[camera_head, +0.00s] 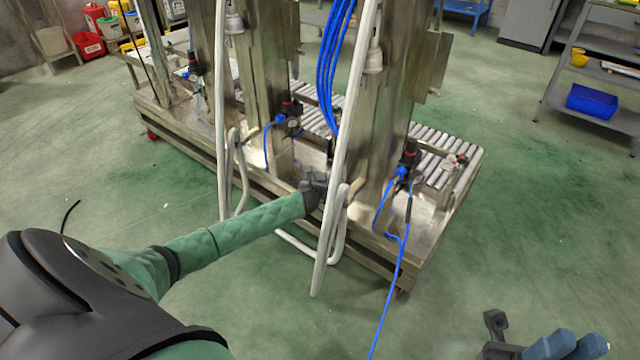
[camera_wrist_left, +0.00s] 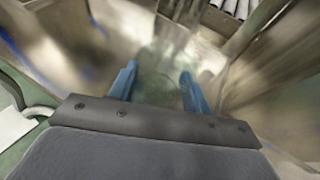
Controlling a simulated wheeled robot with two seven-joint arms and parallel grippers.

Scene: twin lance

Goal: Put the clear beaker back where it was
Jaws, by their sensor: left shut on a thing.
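My left gripper (camera_wrist_left: 158,74) reaches in low among the steel columns of the machine. In the left wrist view its two blue fingers stand apart, with a see-through, faintly outlined thing, seemingly the clear beaker (camera_wrist_left: 158,92), held between them. The beaker's rim and base are too blurred to make out. In the head view the left wrist is by the white hanging pipe, and the fingers and beaker cannot be made out. My right gripper (camera_head: 568,345) shows only in part at the bottom right, with blue fingers over the floor, apart from the machine.
The steel machine base (camera_head: 420,255) has a ledge and a roller conveyor (camera_head: 440,165) behind the columns. A white pipe (camera_head: 340,130), blue hoses (camera_head: 333,55) and valves (camera_head: 405,165) crowd my left arm. A shelf with a blue bin (camera_head: 592,102) stands far right. The green floor is open.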

